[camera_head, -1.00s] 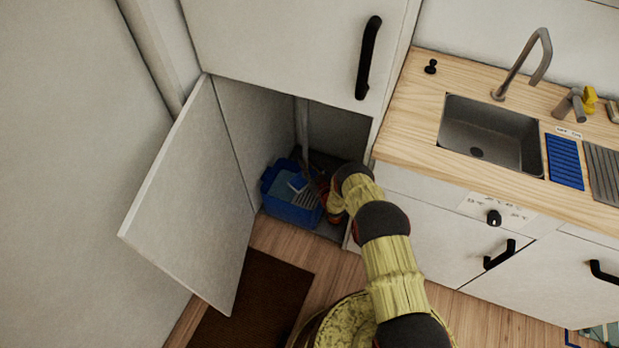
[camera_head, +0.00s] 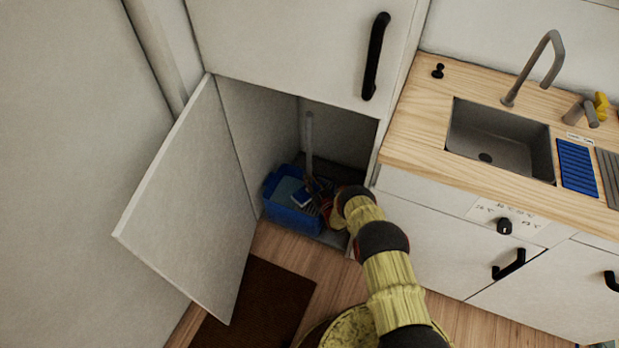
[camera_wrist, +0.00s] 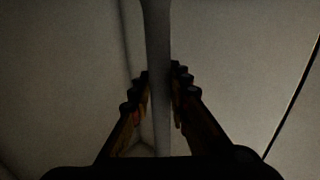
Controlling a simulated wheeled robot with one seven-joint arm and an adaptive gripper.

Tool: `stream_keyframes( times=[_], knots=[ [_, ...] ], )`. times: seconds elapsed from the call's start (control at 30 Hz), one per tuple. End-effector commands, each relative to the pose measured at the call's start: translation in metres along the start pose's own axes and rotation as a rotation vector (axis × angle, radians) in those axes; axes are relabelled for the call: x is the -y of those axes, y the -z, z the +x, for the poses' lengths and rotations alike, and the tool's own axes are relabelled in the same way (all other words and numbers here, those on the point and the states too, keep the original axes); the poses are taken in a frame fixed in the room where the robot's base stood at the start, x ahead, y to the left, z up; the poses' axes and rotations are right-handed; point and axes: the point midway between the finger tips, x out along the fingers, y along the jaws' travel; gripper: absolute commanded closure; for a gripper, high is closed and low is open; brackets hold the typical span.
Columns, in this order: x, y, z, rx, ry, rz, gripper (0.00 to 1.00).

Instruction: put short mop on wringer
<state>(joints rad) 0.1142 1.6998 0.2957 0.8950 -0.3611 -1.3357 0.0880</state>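The short mop's pale grey handle (camera_head: 309,140) stands nearly upright inside the open low cabinet. A small blue piece at its lower end (camera_head: 301,198) appears to be the mop head, over the blue bucket (camera_head: 284,216). The slotted grey wringer (camera_head: 317,208) is at the bucket's right side, partly hidden by my gripper (camera_head: 325,196). In the wrist view the handle (camera_wrist: 157,60) runs between my gripper's fingers (camera_wrist: 160,78), which close in on both sides of it. Whether the mop head touches the wringer cannot be seen.
The cabinet door (camera_head: 190,200) stands open at the left. The upper cabinet (camera_head: 290,45) overhangs the opening. The sink counter (camera_head: 425,125) is at the right. A dark brown mat (camera_head: 255,300) lies on the wooden floor in front.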

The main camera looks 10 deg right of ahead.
Motion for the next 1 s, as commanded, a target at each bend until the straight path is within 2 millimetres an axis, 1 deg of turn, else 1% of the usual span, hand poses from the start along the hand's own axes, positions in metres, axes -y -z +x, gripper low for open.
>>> stream_keyframes(
  times=[0.03,0.3,0.57,0.67,0.77,0.83,1.0],
  knots=[
    [0.0,0.0,0.0,0.001,0.0,0.0,0.79],
    [0.0,0.0,0.0,0.001,0.0,0.0,0.64],
    [0.0,0.0,0.0,0.001,0.0,0.0,0.64],
    [0.0,0.004,0.0,0.0,0.0,0.0,0.64],
    [-0.001,0.004,-0.012,0.003,-0.001,0.001,0.64],
    [-0.001,0.005,-0.024,0.004,-0.001,0.001,0.64],
    [-0.001,0.006,-0.06,0.004,-0.002,0.001,0.64]
  ],
)
